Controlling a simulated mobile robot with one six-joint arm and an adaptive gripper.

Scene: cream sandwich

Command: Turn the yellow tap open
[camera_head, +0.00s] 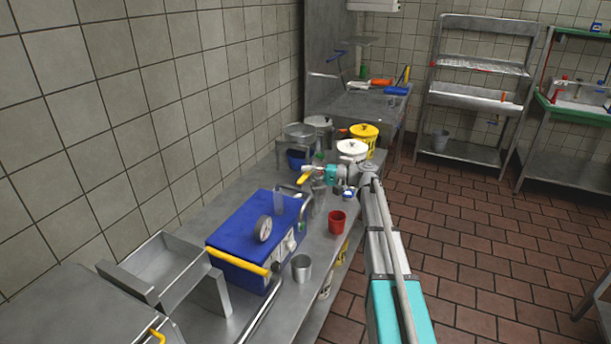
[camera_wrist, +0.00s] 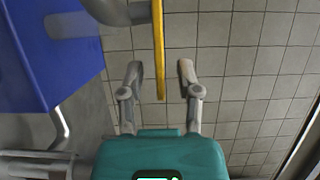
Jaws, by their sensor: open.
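The yellow tap handle (camera_head: 304,179) shows in the head view as a short yellow bar at the end of my arm. In the wrist view the long, thin yellow handle (camera_wrist: 159,50) comes down from the top edge and ends between my fingers. My gripper (camera_wrist: 160,68) is open, with one finger on each side of the handle and a visible gap on both sides. My gripper (camera_head: 316,172) is small and partly hidden in the head view. A grey pipe (camera_wrist: 122,10) is beside the handle at the top of the wrist view.
A blue box (camera_head: 258,225) with a gauge stands on the steel counter, left of my arm; its blue side (camera_wrist: 50,55) fills the wrist view's left. A red cup (camera_head: 337,222), a metal cup (camera_head: 302,268) and a white-lidded pot (camera_head: 352,148) stand nearby. The tiled floor at right is clear.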

